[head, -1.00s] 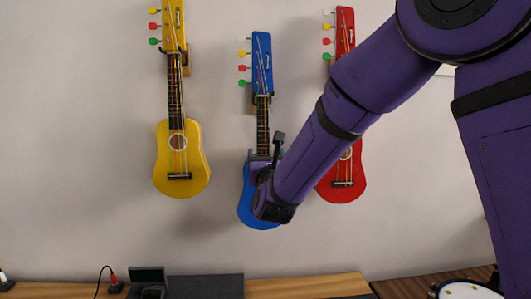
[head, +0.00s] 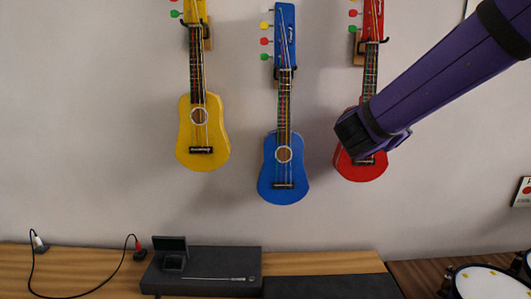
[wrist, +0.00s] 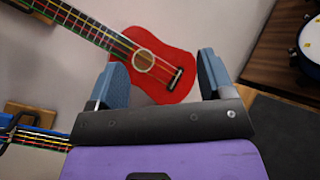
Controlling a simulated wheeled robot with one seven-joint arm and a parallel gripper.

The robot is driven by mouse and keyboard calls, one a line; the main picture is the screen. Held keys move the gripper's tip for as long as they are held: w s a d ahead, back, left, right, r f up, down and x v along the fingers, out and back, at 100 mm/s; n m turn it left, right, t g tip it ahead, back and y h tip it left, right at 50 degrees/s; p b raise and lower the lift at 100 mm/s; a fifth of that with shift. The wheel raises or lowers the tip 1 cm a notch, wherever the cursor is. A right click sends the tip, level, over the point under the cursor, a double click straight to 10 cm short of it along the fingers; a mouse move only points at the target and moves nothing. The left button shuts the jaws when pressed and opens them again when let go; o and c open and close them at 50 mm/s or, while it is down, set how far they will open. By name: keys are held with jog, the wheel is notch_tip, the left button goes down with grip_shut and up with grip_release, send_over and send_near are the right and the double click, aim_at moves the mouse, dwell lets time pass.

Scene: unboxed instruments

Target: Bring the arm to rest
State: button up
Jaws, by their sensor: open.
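My purple arm reaches in from the upper right in the head view, and its end covers part of the red ukulele (head: 362,172). In the wrist view my gripper (wrist: 158,85) is open, its two blue-grey fingers wide apart with nothing between them touching either one. The red ukulele's body (wrist: 165,65) shows beyond and between the fingers, hanging on the wall. Whether the gripper touches it cannot be told for sure, but it looks apart. In the head view the fingers are hidden behind the wrist.
A blue ukulele (head: 284,165) and a yellow ukulele (head: 203,140) hang on the wall to the left. Below, a wooden surface (head: 315,262) holds a dark case (head: 215,262) and a cable (head: 85,290). Drums (head: 480,283) stand at the lower right.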

jog(key=s+d+f+m+g+y, duration=0.1)
jog(key=s+d+m+g, duration=0.35)
jog(key=s, duration=0.35)
jog(key=s+d+f+m+g+y, duration=0.2)
jog(key=s+d+m+g, duration=0.15)
jog(key=s+m, duration=0.35)
jog(key=s+a+f+m+y, duration=0.1)
jog(key=s+a+m+y, duration=0.2)
jog(key=s, duration=0.3)
jog(key=s+a+f+m+y, duration=0.1)
jog(key=s+a+m+y, duration=0.2)
jog(key=s+m+y, duration=0.2)
jog(key=shift+s+m+t+y, duration=0.3)
jog(key=shift+s+m+t, duration=0.15)
jog(key=shift+s, duration=0.75)
